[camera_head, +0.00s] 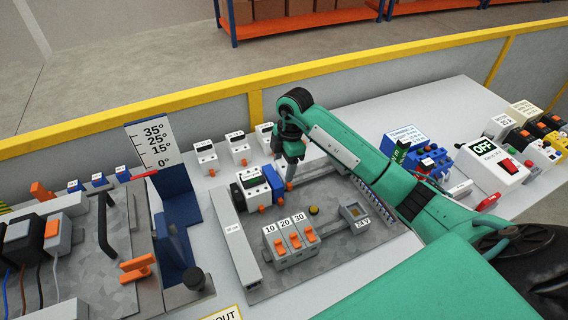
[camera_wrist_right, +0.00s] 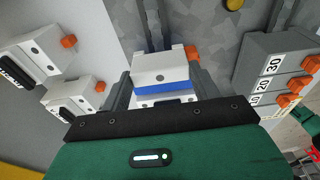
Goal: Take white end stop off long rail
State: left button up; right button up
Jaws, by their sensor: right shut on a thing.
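My right gripper (camera_head: 289,176) reaches down over the far side of the grey mounting plate (camera_head: 345,262), at the rail. In the right wrist view, its fingers (camera_wrist_right: 160,80) are shut on a small white block, which looks like the white end stop (camera_wrist_right: 160,64). A blue strip and another white part show right below it in that picture. In the head view the arm hides most of the block. A white device (camera_head: 252,186) with a blue module (camera_head: 276,184) sits on the rail, left of the gripper. Whether the block still touches the rail is unclear. My left gripper is out of view.
Three breakers marked 10, 20 and 30 (camera_head: 290,243) stand at the plate's front, with a 24V box (camera_head: 354,214) to their right. Several white modules (camera_head: 206,157) stand behind the plate. A blue angle gauge stand (camera_head: 178,205) is at left. A yellow-topped wall (camera_head: 200,98) runs behind.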

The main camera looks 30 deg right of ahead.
jog(key=shift+r+p, duration=0.8)
jog(key=shift+r, duration=0.3)
